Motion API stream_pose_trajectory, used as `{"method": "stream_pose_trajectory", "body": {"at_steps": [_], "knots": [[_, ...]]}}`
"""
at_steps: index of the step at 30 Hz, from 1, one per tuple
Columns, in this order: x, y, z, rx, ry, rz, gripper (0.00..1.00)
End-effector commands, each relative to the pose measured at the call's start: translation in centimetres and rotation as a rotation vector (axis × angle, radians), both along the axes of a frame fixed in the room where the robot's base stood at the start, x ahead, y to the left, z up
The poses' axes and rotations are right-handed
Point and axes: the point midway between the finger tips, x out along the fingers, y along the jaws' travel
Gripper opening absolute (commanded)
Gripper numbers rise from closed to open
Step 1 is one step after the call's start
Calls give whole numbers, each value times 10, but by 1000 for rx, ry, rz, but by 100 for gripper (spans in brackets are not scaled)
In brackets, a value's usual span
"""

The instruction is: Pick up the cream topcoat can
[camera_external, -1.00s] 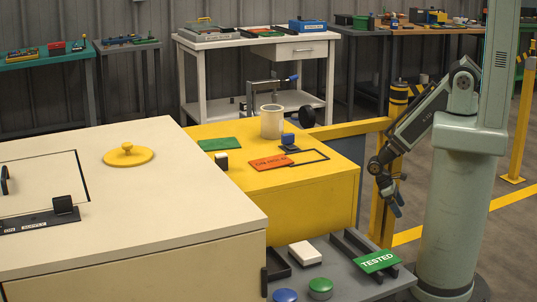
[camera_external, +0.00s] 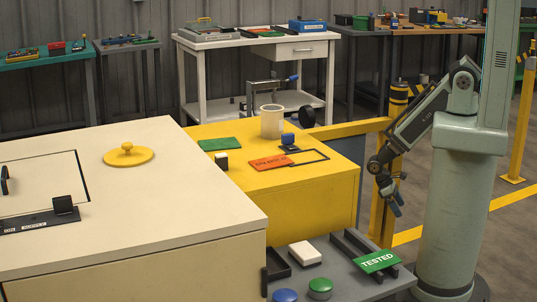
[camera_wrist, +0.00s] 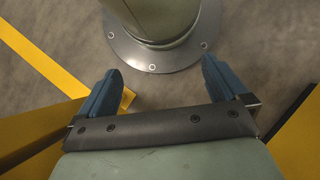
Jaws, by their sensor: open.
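A cream can (camera_external: 271,122), open at the top, stands upright at the back of the yellow cabinet top (camera_external: 300,178) in the external view. My gripper (camera_external: 396,203) hangs low to the right of the yellow cabinet, well apart from the can, with its fingers pointing down. In the wrist view my gripper (camera_wrist: 165,85) has its two blue fingers spread wide with nothing between them. The can does not show in the wrist view.
A blue-topped piece (camera_external: 288,140), an orange card (camera_external: 271,162) and a green card (camera_external: 219,144) lie near the can. A clamp-like fixture (camera_external: 276,92) stands behind it. A yellow rail (camera_external: 350,128) and post lie between my gripper and the can.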

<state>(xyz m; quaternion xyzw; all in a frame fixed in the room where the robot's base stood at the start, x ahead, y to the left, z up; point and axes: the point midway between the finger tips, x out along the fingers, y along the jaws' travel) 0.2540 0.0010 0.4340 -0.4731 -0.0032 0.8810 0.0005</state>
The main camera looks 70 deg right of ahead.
Motion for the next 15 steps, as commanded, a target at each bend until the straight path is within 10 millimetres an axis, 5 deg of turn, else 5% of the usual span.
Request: {"method": "stream_pose_trajectory", "body": {"at_steps": [15], "knots": [[110, 63, 66, 206, -173, 209, 100]]}}
